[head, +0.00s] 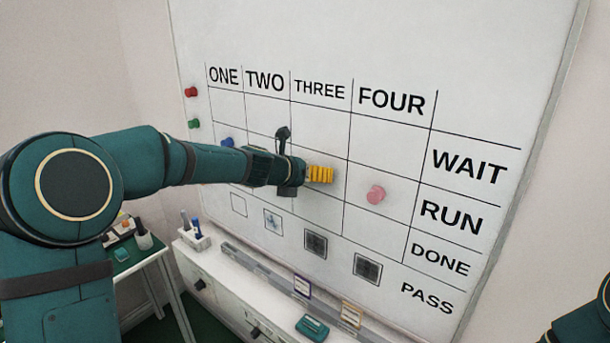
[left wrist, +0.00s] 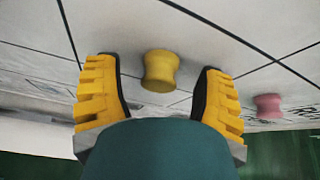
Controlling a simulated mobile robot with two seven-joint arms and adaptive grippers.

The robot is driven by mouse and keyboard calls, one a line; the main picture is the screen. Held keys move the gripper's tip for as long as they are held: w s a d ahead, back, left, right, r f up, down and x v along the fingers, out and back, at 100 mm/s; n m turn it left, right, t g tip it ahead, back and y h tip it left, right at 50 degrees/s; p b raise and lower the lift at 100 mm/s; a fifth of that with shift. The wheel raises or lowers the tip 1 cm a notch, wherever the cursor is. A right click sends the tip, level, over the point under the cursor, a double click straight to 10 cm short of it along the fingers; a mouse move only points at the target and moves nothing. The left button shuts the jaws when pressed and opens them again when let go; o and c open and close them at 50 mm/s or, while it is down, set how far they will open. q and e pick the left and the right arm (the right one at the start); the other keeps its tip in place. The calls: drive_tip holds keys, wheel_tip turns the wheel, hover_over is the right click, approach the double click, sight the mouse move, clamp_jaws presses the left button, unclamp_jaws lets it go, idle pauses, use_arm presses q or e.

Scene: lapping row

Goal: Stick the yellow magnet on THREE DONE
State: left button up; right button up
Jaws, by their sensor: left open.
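The whiteboard (head: 400,40) carries a grid with columns ONE to FOUR and rows WAIT, RUN, DONE and PASS. The yellow magnet (left wrist: 160,70) is a waisted knob on the board in the left wrist view, between and beyond my fingertips. In the head view my gripper hides it, so I cannot tell its exact cell. My left gripper (head: 320,174) has yellow ribbed fingers and is in front of the THREE column. In the left wrist view the left gripper (left wrist: 160,95) is open, with a finger on either side of the magnet and visible gaps.
A pink magnet (head: 376,194) sits to the right, under FOUR. Red (head: 191,92), green (head: 194,124) and blue (head: 227,142) magnets are at the left. Dark square pictures (head: 316,245) are low on the board. A white cabinet (head: 225,290) stands below; a small table is left.

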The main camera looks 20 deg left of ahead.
use_arm(q)
clamp_jaws()
drive_tip(key=shift+s+a, duration=0.1)
drive_tip(key=shift+s, duration=0.1)
idle(0.5)
drive_tip(key=shift+s+a+b, duration=0.2)
drive_tip(key=shift+s+b, duration=0.1)
drive_tip(key=shift+s, duration=0.15)
drive_tip(key=shift+s+a+b, duration=0.25)
drive_tip(key=shift+s+b, duration=0.05)
drive_tip(key=shift+s, duration=0.45)
drive_tip(key=shift+s+a+b, duration=0.25)
drive_tip(key=shift+s+a, duration=0.1)
drive_tip(key=shift+s, duration=0.6)
drive_tip(key=shift+s+a+b, duration=0.25)
drive_tip(key=shift+s+a, duration=0.05)
drive_tip(key=shift+s, duration=0.6)
drive_tip(key=shift+s+a+b, duration=0.25)
drive_tip(key=shift+s+a, duration=0.1)
drive_tip(key=shift+s, duration=0.6)
